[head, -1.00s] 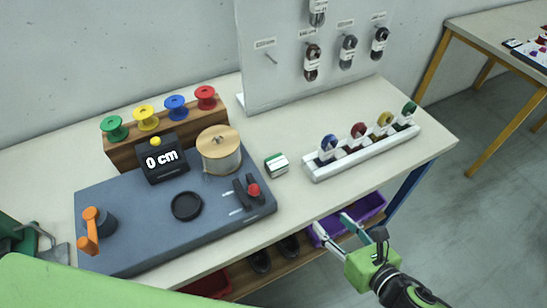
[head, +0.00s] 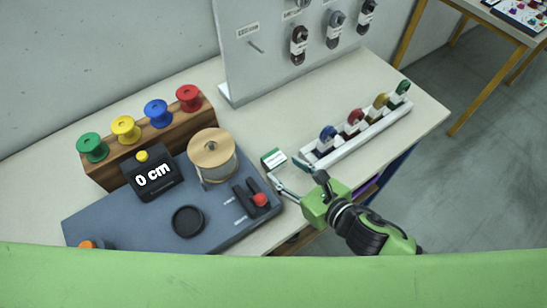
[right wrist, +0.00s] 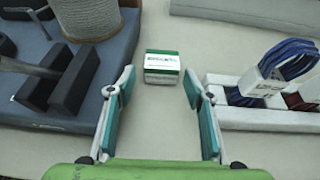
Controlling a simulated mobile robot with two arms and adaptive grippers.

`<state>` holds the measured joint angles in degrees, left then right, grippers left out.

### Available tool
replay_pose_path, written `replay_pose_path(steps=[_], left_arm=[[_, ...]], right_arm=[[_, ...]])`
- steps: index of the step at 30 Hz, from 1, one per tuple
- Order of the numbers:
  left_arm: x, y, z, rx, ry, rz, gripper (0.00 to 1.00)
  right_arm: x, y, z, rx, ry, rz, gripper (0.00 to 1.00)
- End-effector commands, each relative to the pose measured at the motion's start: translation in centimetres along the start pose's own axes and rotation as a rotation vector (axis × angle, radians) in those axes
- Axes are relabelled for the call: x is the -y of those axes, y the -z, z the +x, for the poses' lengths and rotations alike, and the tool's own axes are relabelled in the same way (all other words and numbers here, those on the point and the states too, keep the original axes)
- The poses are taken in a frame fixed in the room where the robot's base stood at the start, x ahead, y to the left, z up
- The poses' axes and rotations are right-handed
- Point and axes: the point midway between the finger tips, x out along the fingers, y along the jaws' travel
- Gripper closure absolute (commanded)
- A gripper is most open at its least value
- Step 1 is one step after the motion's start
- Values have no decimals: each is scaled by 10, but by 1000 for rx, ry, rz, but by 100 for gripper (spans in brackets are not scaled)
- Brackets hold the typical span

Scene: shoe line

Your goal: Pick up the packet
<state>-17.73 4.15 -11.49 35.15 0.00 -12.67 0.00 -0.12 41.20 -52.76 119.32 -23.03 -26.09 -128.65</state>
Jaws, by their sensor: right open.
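The packet is a small white box with green edges (head: 273,157). It lies on the table between the blue-grey machine base and the white rack, and it also shows in the right wrist view (right wrist: 162,68). My right gripper (head: 287,174) is open and empty over the table's front part, just on the near side of the packet. In the right wrist view its two teal-padded fingers (right wrist: 160,85) point at the packet, which sits ahead between their tips, with no contact visible. My left gripper is not in view.
The machine base (head: 140,215) with a wooden-topped spool (head: 212,155) stands left of the packet. A white rack (head: 360,140) with several coloured lace loops is to the right. A pegboard (head: 290,50) stands behind. Bare table lies behind the packet.

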Motion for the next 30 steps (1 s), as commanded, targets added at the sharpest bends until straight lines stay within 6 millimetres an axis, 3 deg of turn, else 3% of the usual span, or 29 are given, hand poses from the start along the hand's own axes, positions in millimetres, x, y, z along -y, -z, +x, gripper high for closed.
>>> replay_pose_path(steps=[8,18,26,30], left_arm=[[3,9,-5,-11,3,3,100],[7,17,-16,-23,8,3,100],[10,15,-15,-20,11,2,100],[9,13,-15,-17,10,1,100]], right_arm=[[1,-2,22,0,0,2,53],[3,-2,63,-1,0,3,53],[3,-1,66,-1,-1,2,53],[3,-1,66,-1,0,2,84]])
